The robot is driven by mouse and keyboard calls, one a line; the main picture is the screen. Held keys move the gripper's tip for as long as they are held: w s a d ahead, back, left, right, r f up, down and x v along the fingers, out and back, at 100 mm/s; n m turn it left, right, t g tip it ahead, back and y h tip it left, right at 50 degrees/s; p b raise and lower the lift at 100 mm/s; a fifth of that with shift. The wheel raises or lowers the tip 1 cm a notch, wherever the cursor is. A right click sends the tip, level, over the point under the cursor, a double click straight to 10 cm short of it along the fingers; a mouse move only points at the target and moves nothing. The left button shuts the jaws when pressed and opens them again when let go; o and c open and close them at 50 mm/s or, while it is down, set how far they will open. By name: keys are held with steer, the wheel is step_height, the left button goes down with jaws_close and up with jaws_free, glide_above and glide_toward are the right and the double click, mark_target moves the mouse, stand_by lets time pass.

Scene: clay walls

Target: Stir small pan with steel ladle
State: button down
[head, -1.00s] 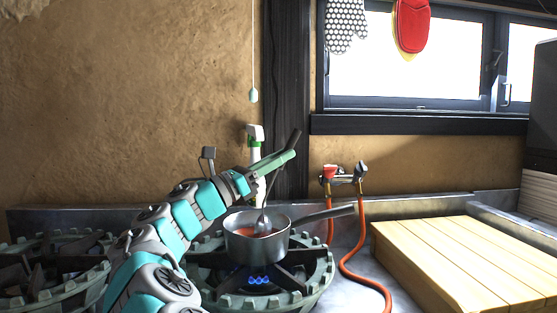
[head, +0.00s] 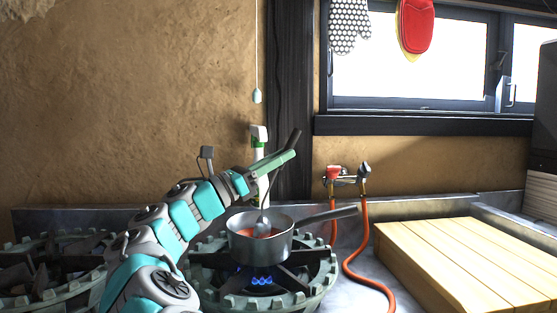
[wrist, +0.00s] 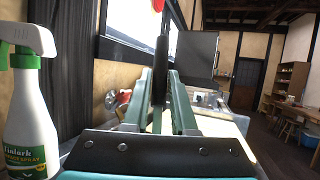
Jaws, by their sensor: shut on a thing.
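The small steel pan (head: 258,248) sits on the lit burner of the gas stove, its handle pointing right, with red-orange liquid inside. My gripper (head: 284,160) is above the pan and shut on the steel ladle. The ladle's dark handle end sticks out beyond the green fingers. Its bowl (head: 262,227) hangs down inside the pan, at the liquid; whether it touches the pan wall I cannot tell. In the wrist view, the dark ladle handle (wrist: 160,68) stands between the two green fingers (wrist: 160,98).
Blue flames (head: 262,281) burn under the pan. A spray bottle (head: 259,142) stands behind my gripper, close on the left in the wrist view (wrist: 28,115). A red hose (head: 352,262) runs from the wall valves right of the pan. A wooden board (head: 450,255) lies at right.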

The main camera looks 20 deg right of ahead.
steer(key=shift+w+d+r, duration=0.15)
steer(key=shift+d+r, duration=0.3)
steer(key=shift+r, duration=0.65)
steer(key=shift+w+d+r, duration=0.15)
steer(key=shift+d+r, duration=0.3)
steer(key=shift+r, duration=0.7)
steer(key=shift+w+d+r, duration=0.15)
steer(key=shift+d+r, duration=0.3)
steer(key=shift+r, duration=0.65)
steer(key=shift+r, duration=2.5)
